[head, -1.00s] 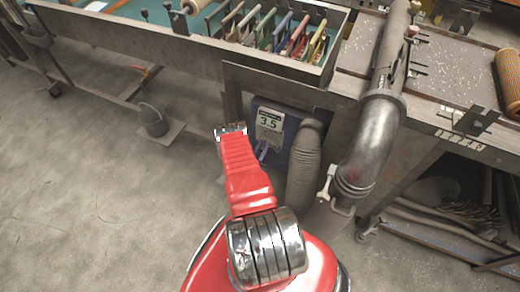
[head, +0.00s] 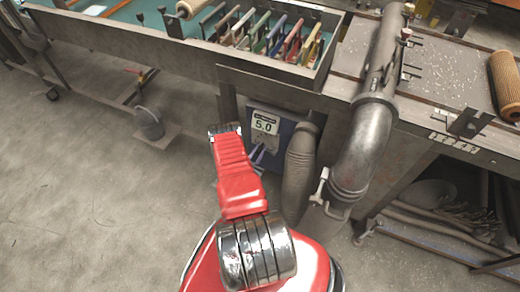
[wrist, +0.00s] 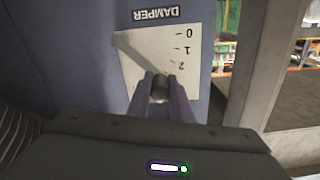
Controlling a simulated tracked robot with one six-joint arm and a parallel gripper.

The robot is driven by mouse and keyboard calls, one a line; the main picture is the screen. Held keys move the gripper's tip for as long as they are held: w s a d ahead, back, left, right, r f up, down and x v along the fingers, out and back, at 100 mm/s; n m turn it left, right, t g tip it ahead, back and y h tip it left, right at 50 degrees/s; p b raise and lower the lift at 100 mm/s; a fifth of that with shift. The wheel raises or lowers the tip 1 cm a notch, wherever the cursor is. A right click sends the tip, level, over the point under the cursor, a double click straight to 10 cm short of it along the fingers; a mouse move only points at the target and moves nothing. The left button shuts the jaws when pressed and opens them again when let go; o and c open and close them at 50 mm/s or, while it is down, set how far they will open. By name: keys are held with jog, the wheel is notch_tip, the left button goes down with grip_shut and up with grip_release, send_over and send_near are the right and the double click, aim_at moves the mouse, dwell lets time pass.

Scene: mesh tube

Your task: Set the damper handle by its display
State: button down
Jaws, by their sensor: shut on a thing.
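The display (head: 264,123) is on a blue unit (head: 288,130) under the bench and reads 5.0 in the head view. In the wrist view, the damper plate (wrist: 190,48) appears upside down, with marks 0, 1 and 2 visible on its scale. The grey damper handle (wrist: 146,55) slants across the plate, and its knob (wrist: 160,88) is between my fingers. My gripper (wrist: 160,90) is shut on the knob. The rest of the scale is hidden behind my fingers. In the head view my red arm reaches toward the unit, and the handle is not clear there.
A ribbed hose (head: 299,165) hangs right beside the unit, with a large metal duct (head: 366,150) further right. A bench post (wrist: 265,65) stands close to the plate in the wrist view.

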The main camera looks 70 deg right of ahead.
jog(key=c, duration=1.9)
grip_release()
jog(key=shift+a+f, duration=0.15)
jog(key=shift+a, duration=0.05)
jog(key=o, duration=0.3)
jog(key=shift+d, duration=0.1)
jog(key=a, duration=1.3)
jog(key=shift+a, duration=0.4)
